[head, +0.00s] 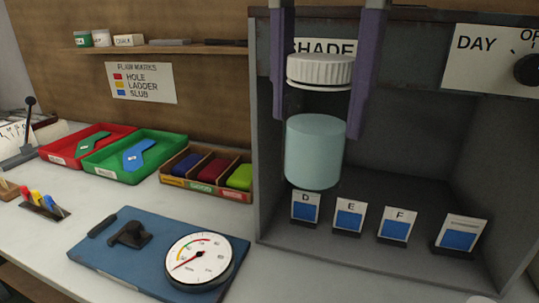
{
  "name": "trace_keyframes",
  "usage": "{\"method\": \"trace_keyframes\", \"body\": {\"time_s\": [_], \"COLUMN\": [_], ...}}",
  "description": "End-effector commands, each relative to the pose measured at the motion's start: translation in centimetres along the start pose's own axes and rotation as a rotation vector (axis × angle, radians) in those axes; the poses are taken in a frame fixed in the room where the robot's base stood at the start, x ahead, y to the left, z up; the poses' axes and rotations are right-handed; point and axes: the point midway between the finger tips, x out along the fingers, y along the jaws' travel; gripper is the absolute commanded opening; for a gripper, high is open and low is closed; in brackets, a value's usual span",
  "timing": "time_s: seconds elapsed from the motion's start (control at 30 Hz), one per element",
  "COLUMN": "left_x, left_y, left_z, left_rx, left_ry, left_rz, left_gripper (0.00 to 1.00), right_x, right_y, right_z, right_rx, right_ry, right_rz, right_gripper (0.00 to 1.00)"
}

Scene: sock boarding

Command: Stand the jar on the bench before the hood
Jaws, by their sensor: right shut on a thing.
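The jar has a white ribbed lid (319,71) and a pale teal lower part (314,152). A see-through band lies between them. My right gripper (318,124) has its two purple fingers on either side of the lid, shut on the jar. The jar is upright and appears held up in front of the grey hood's opening. Its lower end covers the top of card D (305,208); I cannot tell its height above the bench. The hood (262,150) stands on the pale bench (215,216), at right. My left gripper is not in view.
Cards E (348,217), F (397,226) and another card (459,235) stand inside the hood. A blue board (100,262) with a dial gauge (199,261) lies left of it. Red (60,155) and green trays (105,172) and a sectioned box (206,190) stand behind.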

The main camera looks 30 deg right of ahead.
Motion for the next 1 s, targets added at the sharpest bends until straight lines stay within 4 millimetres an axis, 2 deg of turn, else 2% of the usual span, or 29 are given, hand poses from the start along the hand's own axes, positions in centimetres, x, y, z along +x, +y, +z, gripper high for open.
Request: {"method": "trace_keyframes", "body": {"time_s": [0.03, 0.4, 0.5, 0.67, 0.77, 1.0], "left_x": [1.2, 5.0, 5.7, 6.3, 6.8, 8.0], "left_y": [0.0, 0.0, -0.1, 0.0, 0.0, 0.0], "left_z": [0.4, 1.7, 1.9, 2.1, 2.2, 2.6], "left_rx": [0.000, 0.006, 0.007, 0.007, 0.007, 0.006], "left_ry": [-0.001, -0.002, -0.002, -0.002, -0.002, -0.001], "left_rz": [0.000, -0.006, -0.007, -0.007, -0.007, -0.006], "left_gripper": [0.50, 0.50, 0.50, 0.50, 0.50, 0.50], "right_x": [1.3, 5.8, 6.5, 7.8, 10.0, 17.2], "right_y": [-0.1, -0.3, -0.3, -0.4, -0.5, -0.6], "right_z": [0.2, 1.6, 1.9, 2.2, 2.2, 2.2], "right_rx": [-0.118, -1.052, -1.244, -1.398, -1.418, -1.416], "right_ry": [0.001, 0.003, 0.004, 0.007, 0.009, 0.011], "right_rz": [-0.002, -0.005, -0.006, -0.009, -0.011, -0.011], "right_gripper": [0.11, 0.11, 0.11, 0.11, 0.11, 0.11]}}
